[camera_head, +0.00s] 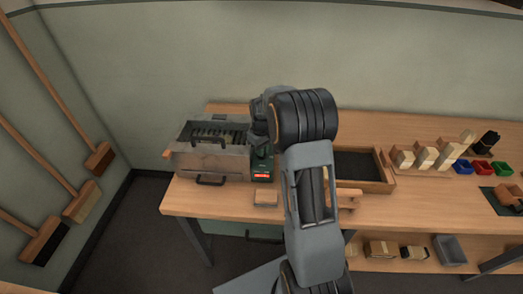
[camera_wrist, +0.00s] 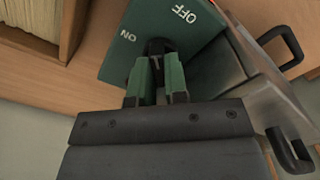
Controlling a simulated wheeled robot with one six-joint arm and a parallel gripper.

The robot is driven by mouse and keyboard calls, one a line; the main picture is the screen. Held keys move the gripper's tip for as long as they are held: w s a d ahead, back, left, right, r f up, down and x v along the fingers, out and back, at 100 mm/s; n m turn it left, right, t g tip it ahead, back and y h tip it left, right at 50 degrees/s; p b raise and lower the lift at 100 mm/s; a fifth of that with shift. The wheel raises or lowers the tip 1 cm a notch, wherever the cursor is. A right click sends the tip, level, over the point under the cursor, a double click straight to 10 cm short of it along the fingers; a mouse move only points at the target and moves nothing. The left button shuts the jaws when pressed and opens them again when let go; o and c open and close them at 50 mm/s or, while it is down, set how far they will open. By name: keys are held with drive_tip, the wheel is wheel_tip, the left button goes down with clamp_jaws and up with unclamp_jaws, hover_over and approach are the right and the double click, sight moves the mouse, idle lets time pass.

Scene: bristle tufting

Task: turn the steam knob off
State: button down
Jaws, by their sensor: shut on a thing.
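The steam knob (camera_wrist: 158,47) is a small dark piece on a green panel (camera_wrist: 196,38) marked OFF and ON in the wrist view. My gripper (camera_wrist: 161,62) has its green-padded fingers shut on the knob, which is mostly hidden between them. In the head view the green panel (camera_head: 262,164), with a red lit strip, is on the right end of a metal steam box (camera_head: 212,163). My arm covers the gripper and the knob there. I cannot tell exactly which mark the knob points at.
The metal box has dark handles (camera_wrist: 281,43) close to my gripper. A wooden tray (camera_head: 376,184) with a dark bottom lies right of my arm on the bench. Brushes, pale blocks and coloured bins (camera_head: 481,167) stand further right. A small wooden block (camera_head: 265,198) lies in front.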

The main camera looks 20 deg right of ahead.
drive_tip(key=m, duration=0.4)
drive_tip(key=shift+m, duration=0.3)
drive_tip(key=m, duration=0.4)
drive_tip(key=shift+r, duration=0.1)
drive_tip(key=shift+m, duration=0.3)
drive_tip(key=c, duration=1.1)
unclamp_jaws()
drive_tip(key=shift+c, duration=0.2)
wheel_tip(320, 180, up, 14)
drive_tip(key=shift+b, duration=0.3)
